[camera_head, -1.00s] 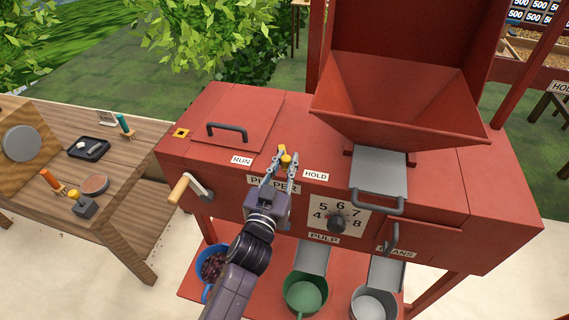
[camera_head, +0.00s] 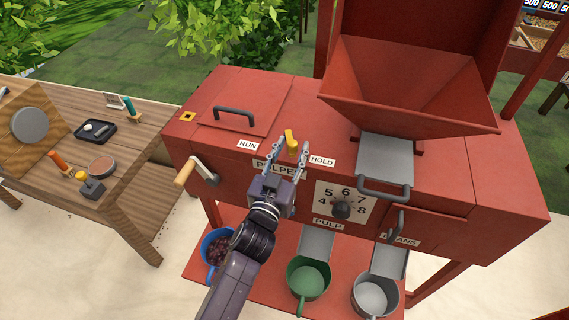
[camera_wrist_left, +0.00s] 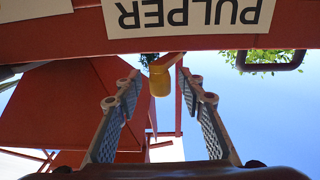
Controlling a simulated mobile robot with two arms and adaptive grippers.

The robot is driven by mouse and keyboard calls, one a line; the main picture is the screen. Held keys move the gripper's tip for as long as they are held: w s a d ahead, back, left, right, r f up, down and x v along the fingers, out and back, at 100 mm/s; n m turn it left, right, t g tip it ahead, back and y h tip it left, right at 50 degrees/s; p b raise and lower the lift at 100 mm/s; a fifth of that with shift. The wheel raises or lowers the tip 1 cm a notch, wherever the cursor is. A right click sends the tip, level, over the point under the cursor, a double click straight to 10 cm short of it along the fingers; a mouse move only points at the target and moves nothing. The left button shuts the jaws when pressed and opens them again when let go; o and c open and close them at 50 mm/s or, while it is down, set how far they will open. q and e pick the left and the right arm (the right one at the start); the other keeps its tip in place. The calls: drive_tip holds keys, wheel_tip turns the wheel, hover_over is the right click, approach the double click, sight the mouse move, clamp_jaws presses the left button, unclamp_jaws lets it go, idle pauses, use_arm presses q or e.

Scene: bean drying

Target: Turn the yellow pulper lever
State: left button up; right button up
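The yellow pulper lever (camera_head: 291,140) stands at the top front edge of the red machine, above the PULPER label and between the RUN and HOLD labels, nearer HOLD. My left gripper (camera_head: 291,149) is at the lever, its fingers open on either side. In the left wrist view the lever's rounded yellow end (camera_wrist_left: 160,80) shows between the two open fingertips (camera_wrist_left: 160,84), closer to the right one. A gap shows on the left side; I cannot tell whether the right finger touches. My right gripper is not in view.
A wooden-handled crank (camera_head: 188,172) sticks out left of the lever. A dial (camera_head: 341,210) and a grey chute handle (camera_head: 384,187) are to the right. A large red hopper (camera_head: 405,100) rises behind. Blue, green and grey pots stand below. A wooden table (camera_head: 150,110) is at left.

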use_arm(q)
drive_tip(key=v, duration=1.1)
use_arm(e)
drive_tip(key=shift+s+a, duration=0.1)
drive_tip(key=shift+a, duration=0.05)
